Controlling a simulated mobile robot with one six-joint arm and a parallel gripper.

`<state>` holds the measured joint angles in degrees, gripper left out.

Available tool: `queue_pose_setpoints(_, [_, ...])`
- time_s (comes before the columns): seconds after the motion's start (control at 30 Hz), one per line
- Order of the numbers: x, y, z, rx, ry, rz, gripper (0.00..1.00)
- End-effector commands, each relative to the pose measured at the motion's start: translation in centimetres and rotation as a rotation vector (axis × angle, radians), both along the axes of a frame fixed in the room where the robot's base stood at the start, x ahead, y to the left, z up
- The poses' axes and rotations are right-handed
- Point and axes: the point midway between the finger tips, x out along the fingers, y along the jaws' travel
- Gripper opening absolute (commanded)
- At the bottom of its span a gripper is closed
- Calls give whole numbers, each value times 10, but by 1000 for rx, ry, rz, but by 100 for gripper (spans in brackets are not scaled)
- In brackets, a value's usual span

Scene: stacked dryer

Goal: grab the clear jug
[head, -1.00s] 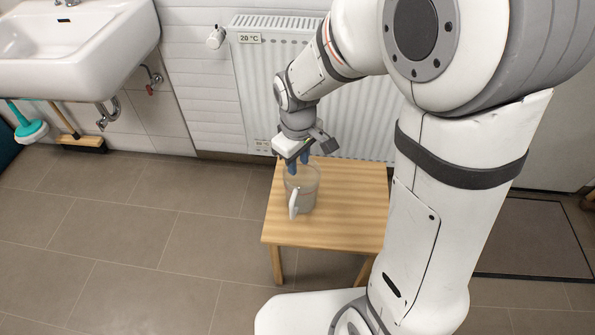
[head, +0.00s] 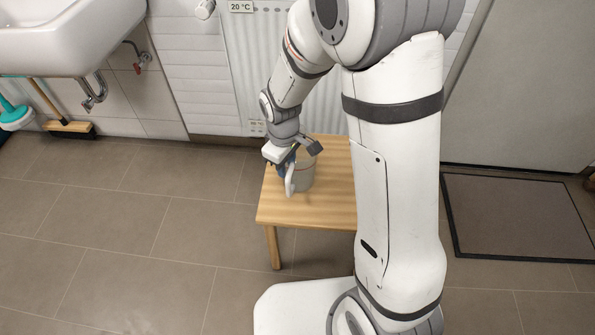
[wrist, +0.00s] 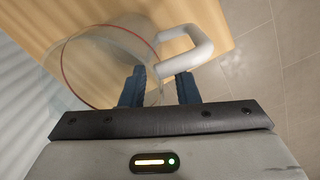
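The clear jug (head: 306,172) stands upright on the small wooden table, its white handle toward the front left. In the wrist view the jug (wrist: 85,75) shows a round rim with a red line, and its white handle (wrist: 200,48) points right. My gripper (head: 286,164) is low at the jug's left side. In the wrist view my gripper (wrist: 161,78) has its two blue fingers apart, one over the jug's clear wall and the other beside the handle. The gap lies at the wall near the handle. I cannot tell whether either finger touches the jug.
The wooden table (head: 300,211) has bare top in front of the jug. A radiator (head: 238,70) stands behind it. A dark mat (head: 520,215) lies at right.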

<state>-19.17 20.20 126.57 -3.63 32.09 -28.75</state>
Motion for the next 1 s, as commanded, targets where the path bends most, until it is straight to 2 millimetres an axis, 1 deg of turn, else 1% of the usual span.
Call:
queue_pose_setpoints(0.17, [0,0,1,0,0,0,27])
queue_pose_setpoints(0.5, [0,0,1,0,0,0,0])
queue_pose_setpoints(1.0, [0,1,1,1,-1,1,0])
